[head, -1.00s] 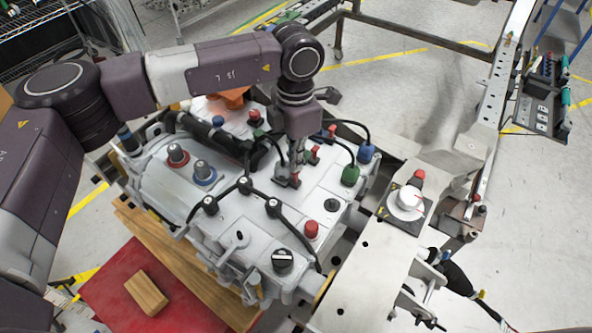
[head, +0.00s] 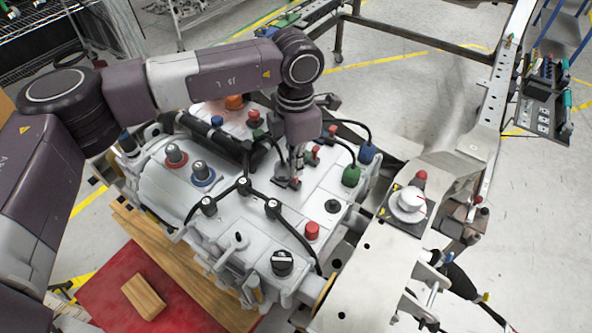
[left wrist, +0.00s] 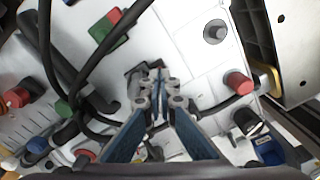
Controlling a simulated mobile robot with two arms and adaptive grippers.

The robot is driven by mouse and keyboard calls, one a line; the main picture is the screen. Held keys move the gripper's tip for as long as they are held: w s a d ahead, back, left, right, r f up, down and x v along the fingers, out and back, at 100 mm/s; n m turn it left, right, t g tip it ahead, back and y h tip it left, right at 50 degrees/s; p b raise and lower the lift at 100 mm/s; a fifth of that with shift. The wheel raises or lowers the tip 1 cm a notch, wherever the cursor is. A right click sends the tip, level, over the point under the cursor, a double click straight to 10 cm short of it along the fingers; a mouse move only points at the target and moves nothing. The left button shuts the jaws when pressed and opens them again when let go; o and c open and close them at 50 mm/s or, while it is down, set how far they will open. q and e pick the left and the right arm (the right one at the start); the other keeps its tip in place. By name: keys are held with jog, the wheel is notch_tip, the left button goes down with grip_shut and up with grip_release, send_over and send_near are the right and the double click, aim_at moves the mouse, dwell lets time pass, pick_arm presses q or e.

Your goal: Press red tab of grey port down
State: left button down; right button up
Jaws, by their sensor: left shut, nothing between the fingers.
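The grey port (head: 281,182) is a small dark grey socket on top of the white chassis housing (head: 232,213). Its red tab (head: 295,182) shows as a small red patch at the tip of my left gripper (head: 296,174). That gripper points down at the port and is shut and empty. Whether fingers and tab touch I cannot tell. My right gripper is not in view.
A red cap (head: 312,231) and black knob (head: 282,262) stand nearer the front, with bare housing between.

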pick_arm(q)
jog(key=shift+r+p, duration=1.25)
jog(key=shift+r, duration=2.3)
